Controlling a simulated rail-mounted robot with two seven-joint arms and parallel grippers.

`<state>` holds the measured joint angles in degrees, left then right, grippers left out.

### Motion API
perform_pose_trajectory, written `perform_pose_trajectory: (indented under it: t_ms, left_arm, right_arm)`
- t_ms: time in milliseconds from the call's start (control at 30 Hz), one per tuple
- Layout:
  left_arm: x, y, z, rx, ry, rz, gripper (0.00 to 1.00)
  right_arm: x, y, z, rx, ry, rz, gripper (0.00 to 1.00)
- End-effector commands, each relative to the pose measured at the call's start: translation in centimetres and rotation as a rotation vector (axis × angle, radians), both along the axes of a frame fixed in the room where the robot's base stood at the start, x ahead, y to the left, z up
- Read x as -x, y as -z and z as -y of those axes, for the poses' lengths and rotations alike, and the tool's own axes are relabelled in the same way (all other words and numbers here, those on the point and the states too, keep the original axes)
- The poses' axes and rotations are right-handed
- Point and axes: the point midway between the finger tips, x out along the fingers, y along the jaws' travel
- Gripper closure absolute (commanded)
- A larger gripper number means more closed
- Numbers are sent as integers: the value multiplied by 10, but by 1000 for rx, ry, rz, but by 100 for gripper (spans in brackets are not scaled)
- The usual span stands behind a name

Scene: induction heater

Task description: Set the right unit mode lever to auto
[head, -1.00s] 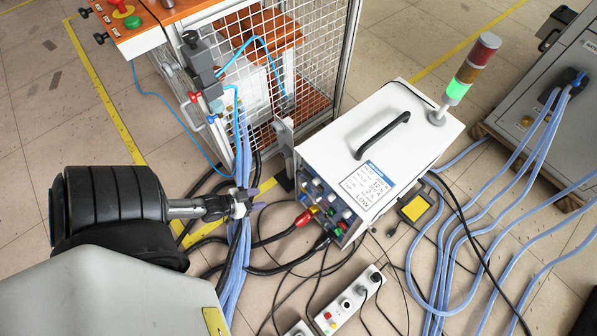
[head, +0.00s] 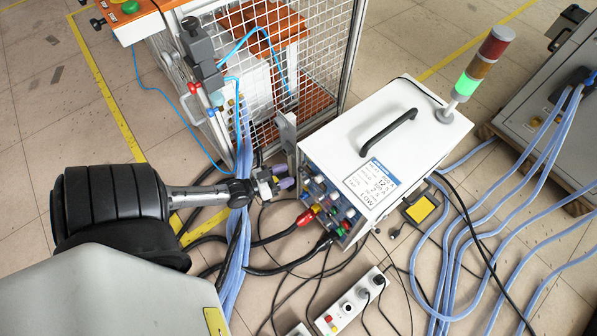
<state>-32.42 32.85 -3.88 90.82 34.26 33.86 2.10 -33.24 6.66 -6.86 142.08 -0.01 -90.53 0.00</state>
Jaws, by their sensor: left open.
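A white unit (head: 375,140) with a black top handle stands right of centre in the head view. Its front panel (head: 328,207) faces lower left and carries several small knobs or switches and red and green cable plugs. I cannot make out which of these, if any, is the mode lever. My left gripper (head: 285,184) is open just left of the panel's upper edge, with no object visible between its small fingertips. I cannot tell whether it touches the panel. My right gripper is out of view.
Blue hoses and black cables run below and beside my left gripper. A wire-mesh cage (head: 275,65) stands behind, and a grey cabinet (head: 545,105) stands at the right. A power strip (head: 350,303) lies on the floor in front. A signal tower (head: 480,68) glows green.

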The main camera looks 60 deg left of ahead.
Motion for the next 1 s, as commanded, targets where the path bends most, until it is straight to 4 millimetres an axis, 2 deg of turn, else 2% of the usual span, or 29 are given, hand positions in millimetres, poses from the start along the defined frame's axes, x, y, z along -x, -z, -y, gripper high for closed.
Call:
perform_pose_trajectory:
  t_ms: [100,300,500,800,1000]
  left_arm:
    - [-20,3,1,0,0,4,53]
    - [-41,2,2,0,0,2,53]
    - [-50,0,2,0,0,0,53]
    - [-51,0,2,0,0,-1,53]
    - [-51,0,2,0,0,-1,70]
  right_arm:
    - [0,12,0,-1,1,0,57]
    - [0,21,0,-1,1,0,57]
    - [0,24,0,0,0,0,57]
    - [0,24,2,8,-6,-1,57]
    - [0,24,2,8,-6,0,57]
